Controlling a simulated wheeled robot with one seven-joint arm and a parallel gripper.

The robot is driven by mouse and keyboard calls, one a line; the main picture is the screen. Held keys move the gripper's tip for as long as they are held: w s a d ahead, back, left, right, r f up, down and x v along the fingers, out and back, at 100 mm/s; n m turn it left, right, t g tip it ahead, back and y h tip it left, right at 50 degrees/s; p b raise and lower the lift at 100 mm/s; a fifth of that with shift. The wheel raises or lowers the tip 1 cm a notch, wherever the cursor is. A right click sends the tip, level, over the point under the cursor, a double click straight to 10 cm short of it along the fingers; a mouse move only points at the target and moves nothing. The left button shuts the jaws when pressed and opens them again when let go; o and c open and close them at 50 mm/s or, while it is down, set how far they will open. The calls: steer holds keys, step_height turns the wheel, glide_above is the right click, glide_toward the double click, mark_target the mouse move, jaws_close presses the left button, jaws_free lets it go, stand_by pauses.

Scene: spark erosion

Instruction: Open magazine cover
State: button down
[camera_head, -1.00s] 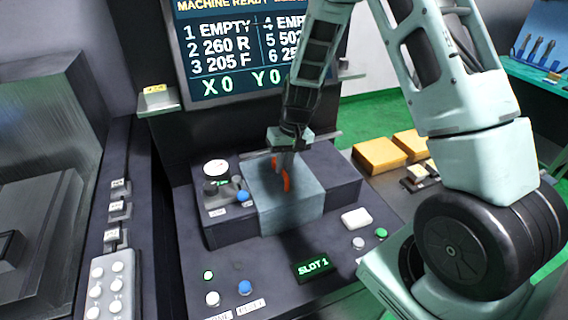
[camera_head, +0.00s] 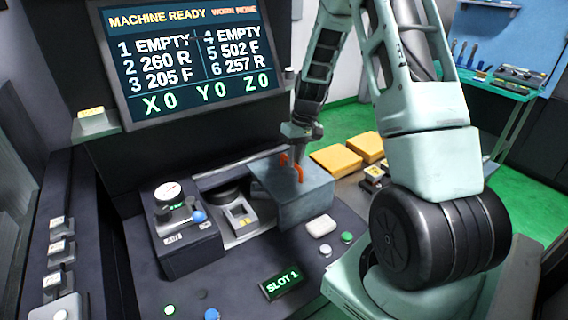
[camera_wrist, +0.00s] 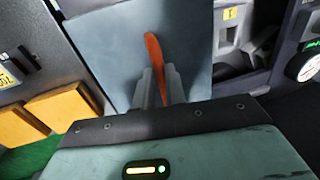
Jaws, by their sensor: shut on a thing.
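The magazine cover (camera_head: 297,199) is a grey-blue box-like lid with an orange handle (camera_head: 299,172). It stands at the right part of the dark magazine housing, and the slot area (camera_head: 238,217) to its left is uncovered. My gripper (camera_head: 294,152) is over the cover at the handle. In the wrist view my gripper (camera_wrist: 158,88) is shut on the orange handle (camera_wrist: 155,62), with the cover (camera_wrist: 189,50) behind it. The wrist view also shows part of the open bay at the right.
A gauge (camera_head: 168,191) and blue knob (camera_head: 199,216) stand left of the slot. A SLOT 1 display (camera_head: 282,283) and a white button (camera_head: 321,226) are in front. Yellow blocks (camera_head: 336,159) lie to the right. The screen (camera_head: 185,60) is behind.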

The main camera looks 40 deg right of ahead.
steer(key=shift+d, duration=0.25)
steer(key=c, duration=1.5)
jaws_free()
steer(key=shift+o, duration=0.2)
steer(key=d+r+b, duration=0.3)
steer(key=r, duration=1.4)
steer(key=shift+s+d, duration=0.15)
steer(key=shift+s, duration=0.25)
